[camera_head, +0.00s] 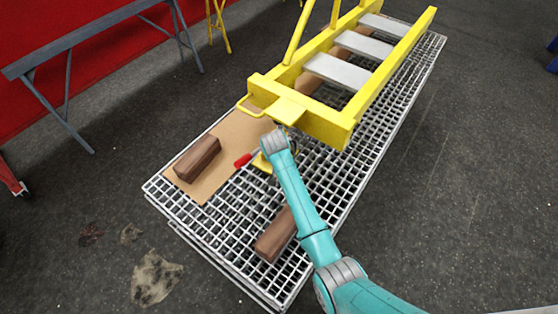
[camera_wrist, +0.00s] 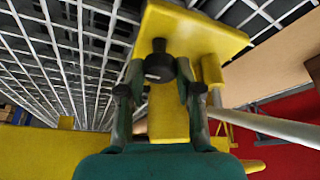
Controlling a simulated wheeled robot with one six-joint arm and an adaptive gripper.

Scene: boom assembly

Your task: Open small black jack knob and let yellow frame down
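The yellow frame (camera_head: 330,126), ladder-like with grey cross plates, extends over the grating toward the upper right. Its near end stands above the grating. In the wrist view, a small black knob (camera_wrist: 160,66) sits against a yellow part of the jack (camera_wrist: 195,32). My gripper (camera_wrist: 160,75) has one finger on each side of the knob, and the fingertips appear to touch it. In the head view, my gripper is beneath the frame's near end, mostly hidden behind my wrist. A red-ended lever (camera_head: 243,160) sticks out to the left beside it.
The frame is over a metal grating platform (camera_head: 355,185). A wooden block (camera_head: 197,158) lies on a cardboard sheet (camera_head: 235,137), and another block (camera_head: 276,235) lies on the grating near my arm. A grey trestle (camera_head: 85,35) stands upper left.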

